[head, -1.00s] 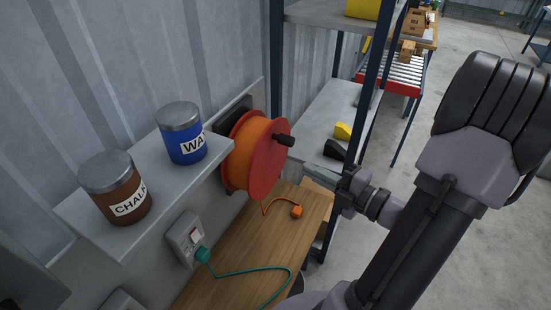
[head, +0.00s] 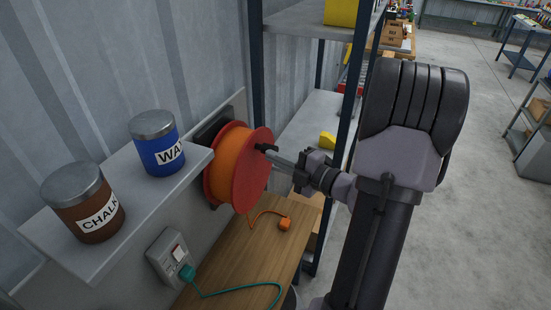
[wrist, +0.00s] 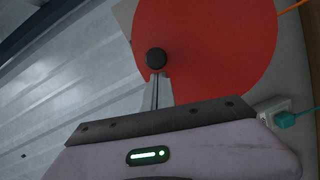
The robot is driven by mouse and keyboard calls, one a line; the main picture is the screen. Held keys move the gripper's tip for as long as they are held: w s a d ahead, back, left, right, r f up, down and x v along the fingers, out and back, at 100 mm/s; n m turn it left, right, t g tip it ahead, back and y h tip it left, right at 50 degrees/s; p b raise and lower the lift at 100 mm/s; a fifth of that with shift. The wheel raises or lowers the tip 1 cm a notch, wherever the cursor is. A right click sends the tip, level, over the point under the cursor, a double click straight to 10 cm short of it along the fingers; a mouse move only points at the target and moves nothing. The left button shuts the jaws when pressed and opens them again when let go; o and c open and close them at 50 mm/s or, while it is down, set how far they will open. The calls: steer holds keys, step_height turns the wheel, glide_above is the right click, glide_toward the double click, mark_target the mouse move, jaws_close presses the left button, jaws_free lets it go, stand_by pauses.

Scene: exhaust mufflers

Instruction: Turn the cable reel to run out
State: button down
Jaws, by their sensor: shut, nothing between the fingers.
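The cable reel (head: 236,168) is an orange drum between red discs, mounted on the wall panel beside the shelf. A black crank knob (head: 266,148) stands out from its front disc, near the top. Orange cable hangs from the reel to an orange plug (head: 285,223) on the wooden bench. My gripper (head: 275,156) reaches in from the right, its fingers together at the knob. In the wrist view the red disc (wrist: 215,50) fills the top, and the fingertips (wrist: 158,76) meet the lower edge of the knob (wrist: 156,58). Whether they touch it is unclear.
A grey shelf (head: 100,215) holds a brown chalk tin (head: 87,205) and a blue tin (head: 158,145) left of the reel. A socket (head: 170,258) with a green plug sits below. A rack post (head: 345,130) stands close behind my arm.

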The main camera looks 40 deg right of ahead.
mark_target(277, 148)
steer(key=shift+w+d+r+m+g+p, duration=0.1)
steer(key=shift+w+d+m+g+p, duration=0.35)
steer(key=shift+p, duration=1.55)
steer(key=shift+d+m+t+p, duration=0.1)
steer(key=shift+d+m+p, duration=0.6)
steer(key=shift+p, duration=1.35)
steer(key=shift+w+d+r+m+g+p, duration=0.1)
steer(key=shift+w+d+m+g+p, duration=0.35)
steer(key=shift+p, duration=1.55)
steer(key=shift+s, duration=0.25)
